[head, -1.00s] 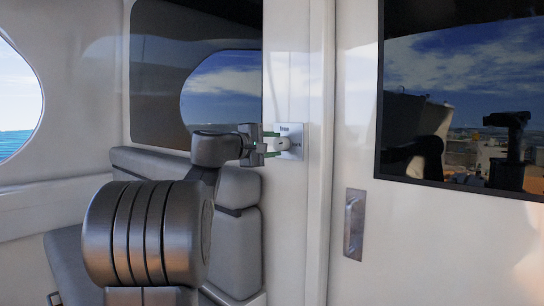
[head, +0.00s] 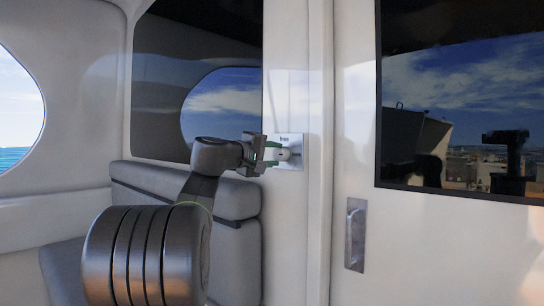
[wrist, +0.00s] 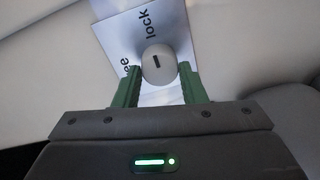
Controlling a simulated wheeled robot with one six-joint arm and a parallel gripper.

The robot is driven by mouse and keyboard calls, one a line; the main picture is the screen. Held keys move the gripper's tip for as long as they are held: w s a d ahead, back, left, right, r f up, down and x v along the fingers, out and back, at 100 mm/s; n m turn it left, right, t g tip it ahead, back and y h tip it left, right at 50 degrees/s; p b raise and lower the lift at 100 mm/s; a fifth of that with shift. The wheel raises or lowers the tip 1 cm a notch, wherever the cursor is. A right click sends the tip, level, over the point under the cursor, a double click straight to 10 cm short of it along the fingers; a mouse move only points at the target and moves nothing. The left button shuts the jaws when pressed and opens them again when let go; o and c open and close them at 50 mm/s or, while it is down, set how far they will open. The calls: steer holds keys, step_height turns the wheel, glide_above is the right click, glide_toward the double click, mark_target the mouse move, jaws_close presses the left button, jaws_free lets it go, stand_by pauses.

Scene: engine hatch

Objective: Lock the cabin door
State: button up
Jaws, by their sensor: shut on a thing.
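The lock is a pale round knob (head: 284,154) on a square plate (head: 297,141), mounted on the white wall left of the door (head: 420,250). In the wrist view the knob (wrist: 159,66) has a short dark mark. The plate (wrist: 118,32) looks tilted there and reads "lock", with a partly hidden word ending in "ee". My gripper (head: 272,154) reaches the knob from the left. Its green fingers (wrist: 156,76) are shut on the knob, one on each side.
The door has a metal recessed handle (head: 355,235) and a large dark window (head: 460,110). A grey cushioned seat (head: 235,200) stands close below and behind my arm. A dark window (head: 160,90) is in the wall on the left.

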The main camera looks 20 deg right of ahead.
steer(key=shift+f, duration=0.1)
steer(key=o, duration=1)
steer(key=v, duration=1.4)
steer(key=shift+w+p, duration=0.1)
steer(key=shift+p, duration=0.2)
steer(key=shift+d, duration=0.1)
steer(key=x, duration=1.4)
steer(key=shift+b, duration=0.3)
